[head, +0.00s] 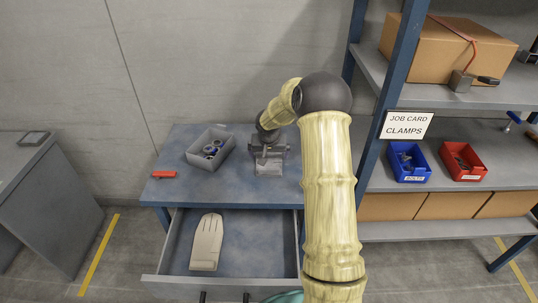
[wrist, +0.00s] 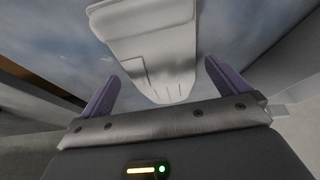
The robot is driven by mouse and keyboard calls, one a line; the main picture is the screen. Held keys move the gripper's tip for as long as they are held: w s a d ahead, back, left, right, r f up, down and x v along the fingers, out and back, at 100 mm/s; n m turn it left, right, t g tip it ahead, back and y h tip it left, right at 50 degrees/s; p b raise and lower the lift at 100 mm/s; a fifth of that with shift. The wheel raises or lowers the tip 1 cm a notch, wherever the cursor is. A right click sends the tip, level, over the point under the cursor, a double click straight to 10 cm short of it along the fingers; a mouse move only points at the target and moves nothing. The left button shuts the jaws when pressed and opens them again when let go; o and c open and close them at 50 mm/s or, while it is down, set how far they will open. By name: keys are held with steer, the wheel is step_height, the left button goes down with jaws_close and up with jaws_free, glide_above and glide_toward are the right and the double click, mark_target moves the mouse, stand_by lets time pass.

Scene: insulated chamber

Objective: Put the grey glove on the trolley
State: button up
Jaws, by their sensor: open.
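A grey glove (head: 268,166) lies on the blue workbench, below my gripper (head: 268,149) in the head view, and is partly hidden by it. In the wrist view the glove (wrist: 155,45) looks pale grey, with its grooved finger end towards me. My gripper (wrist: 160,88) is open, its two purple fingers apart, one on either side of the glove's near end. I cannot tell whether they touch it. A second, cream glove (head: 206,242) lies in the open drawer. I cannot make out a clear trolley.
The blue bench (head: 190,191) also holds a grey bin (head: 211,148) of rings and a red object (head: 164,175). Its drawer (head: 255,240) juts out in front. A grey unit (head: 45,185) stands at left. Shelving at right holds a blue bin (head: 408,162) and red bin (head: 461,162).

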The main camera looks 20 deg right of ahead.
steer(key=v, duration=1.1)
steer(key=shift+s, duration=0.15)
steer(key=s+a+n, duration=0.1)
steer(key=s+a, duration=0.3)
steer(key=s, duration=0.5)
steer(key=s+a+n+g+y, duration=0.1)
steer(key=s+a, duration=0.3)
steer(key=s, duration=0.5)
steer(key=s+a+n, duration=0.2)
steer(key=s+a, duration=0.2)
steer(key=s, duration=0.5)
steer(key=shift+a+f+n+y, duration=0.15)
steer(key=shift+n+y, duration=0.15)
steer(key=shift+y, duration=0.1)
